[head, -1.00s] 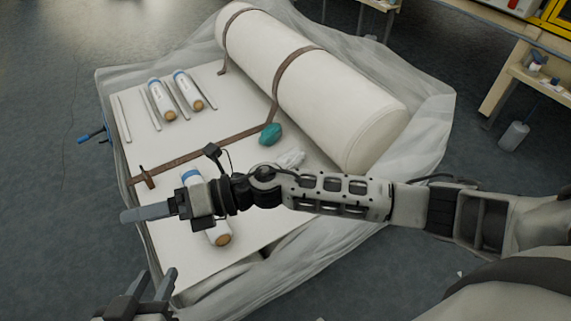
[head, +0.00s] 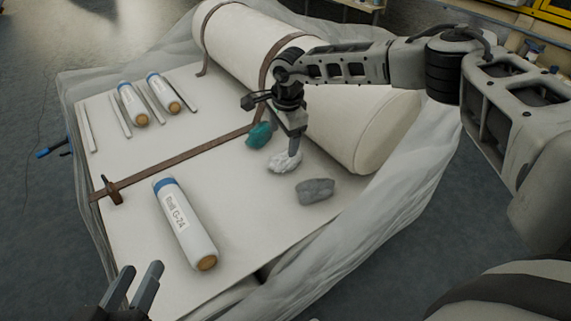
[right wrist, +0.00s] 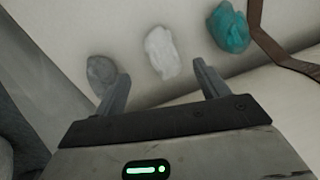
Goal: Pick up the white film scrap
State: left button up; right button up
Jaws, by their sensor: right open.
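The white film scrap (head: 285,161) is a small crumpled piece lying on the white surface, between a teal scrap and a grey scrap. In the right wrist view the white film scrap (right wrist: 161,53) lies just beyond the fingertips, in line with the gap between them. My right gripper (head: 292,148) is above it in the head view, its fingers pointing down and hiding part of it. In the right wrist view my right gripper (right wrist: 160,76) is open and empty. My left gripper (head: 138,285) is at the lower left, fingers apart and nothing between them.
The teal scrap (head: 259,135) and grey scrap (head: 314,191) lie close on either side. A large white roll (head: 375,130) with a brown strap (head: 180,160) lies behind. A labelled roll (head: 186,222) lies in front; two small rolls (head: 133,104) and thin strips lie far left.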

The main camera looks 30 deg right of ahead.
aim_at(279, 159)
jog(key=f, duration=0.3)
jog(key=f+b, duration=0.1)
jog(key=shift+w+a+f, duration=0.1)
jog(key=shift+w+f, duration=0.1)
jog(key=shift+w, duration=0.15)
jog(key=shift+f+b, duration=0.35)
jog(key=shift+f, duration=0.05)
jog(key=f, duration=0.1)
jog(key=f+b, duration=0.2)
jog(key=shift+w+a+f, duration=0.25)
jog(key=shift+w+f, duration=0.05)
jog(key=shift+f, duration=0.05)
jog(key=shift+w+f, duration=0.15)
jog(key=shift+f, duration=0.1)
pick_arm(q)
jog(key=shift+w+d+r+n+t+h, duration=0.25)
jog(key=shift+r+t+h, duration=0.2)
jog(key=shift+r, duration=0.15)
jog(key=shift+w+d+r+n+t+h, duration=0.15)
jog(key=shift+r+n+t+h, duration=0.15)
jog(key=shift+r+h, duration=0.2)
pick_arm(e)
jog(key=c, duration=1)
